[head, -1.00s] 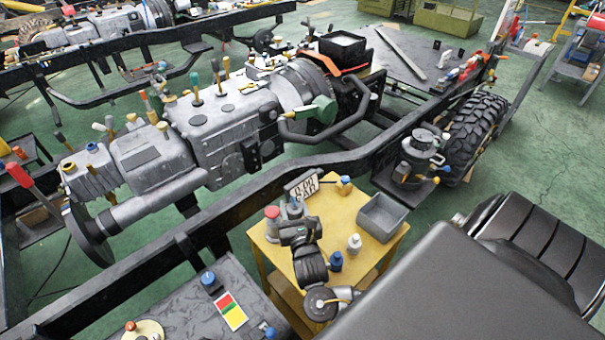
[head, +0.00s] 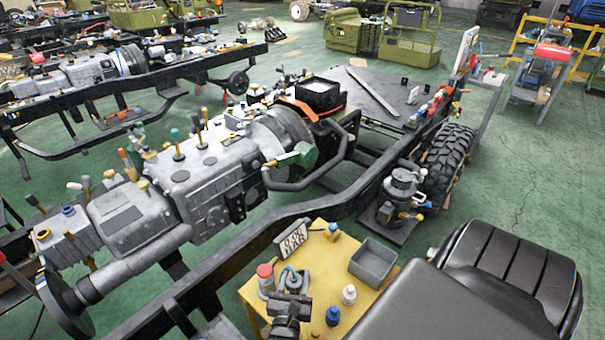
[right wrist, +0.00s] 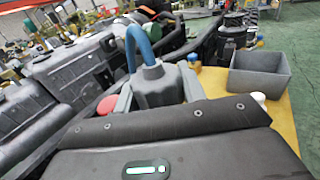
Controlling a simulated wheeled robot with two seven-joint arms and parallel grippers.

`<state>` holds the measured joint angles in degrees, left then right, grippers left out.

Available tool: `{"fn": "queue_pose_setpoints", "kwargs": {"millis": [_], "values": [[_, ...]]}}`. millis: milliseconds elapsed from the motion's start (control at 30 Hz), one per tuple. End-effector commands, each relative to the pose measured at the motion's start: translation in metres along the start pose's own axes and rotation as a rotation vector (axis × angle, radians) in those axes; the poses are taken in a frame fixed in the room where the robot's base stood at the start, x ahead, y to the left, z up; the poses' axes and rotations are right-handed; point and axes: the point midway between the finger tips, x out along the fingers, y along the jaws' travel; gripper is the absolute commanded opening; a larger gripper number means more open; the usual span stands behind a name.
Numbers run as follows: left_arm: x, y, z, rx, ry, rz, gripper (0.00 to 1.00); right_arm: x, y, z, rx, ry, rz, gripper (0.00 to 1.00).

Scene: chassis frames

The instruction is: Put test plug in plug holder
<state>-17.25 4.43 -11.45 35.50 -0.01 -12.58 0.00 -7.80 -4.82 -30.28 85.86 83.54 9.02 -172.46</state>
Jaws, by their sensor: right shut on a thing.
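My right gripper (right wrist: 158,92) is shut on a grey plug (right wrist: 153,78) in the right wrist view. A blue curved hose or handle (right wrist: 140,42) rises from the plug's top. In the head view my right gripper (head: 292,300) is at the bottom, over the left part of a yellow table (head: 318,265), with the grey plug (head: 294,278) at its tip. I cannot tell whether the plug touches the tabletop. No plug holder can be clearly identified. My left gripper is not in view.
On the table are a red-capped jar (head: 265,280), a sign (head: 291,239), a grey open bin (head: 373,262), a white bottle (head: 348,294) and a blue one (head: 333,316). A black chassis rail (head: 225,275) runs close behind the table.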

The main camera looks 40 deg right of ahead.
Motion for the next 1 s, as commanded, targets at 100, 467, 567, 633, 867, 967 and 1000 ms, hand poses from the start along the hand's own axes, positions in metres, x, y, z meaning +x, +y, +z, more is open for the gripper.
{"fn": "queue_pose_setpoints", "kwargs": {"millis": [100,467,567,633,867,967,1000], "values": [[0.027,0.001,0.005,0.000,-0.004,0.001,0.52,0.033,-0.001,-0.022,0.000,-0.007,0.000,0.14],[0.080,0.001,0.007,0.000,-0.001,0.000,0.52,0.099,-0.005,-0.075,0.001,0.000,-0.006,0.14],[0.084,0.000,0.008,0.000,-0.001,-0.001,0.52,0.105,-0.005,-0.080,0.001,0.000,-0.005,0.14],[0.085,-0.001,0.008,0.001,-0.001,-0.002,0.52,0.107,-0.005,-0.080,0.001,0.000,-0.004,0.14],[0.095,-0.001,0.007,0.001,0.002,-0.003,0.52,0.115,-0.006,-0.091,0.001,-0.001,-0.006,0.14],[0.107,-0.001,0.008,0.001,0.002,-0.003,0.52,0.115,-0.005,-0.110,0.001,0.004,-0.006,0.14],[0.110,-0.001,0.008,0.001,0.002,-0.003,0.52,0.116,-0.005,-0.114,0.000,0.002,-0.005,0.14]]}}
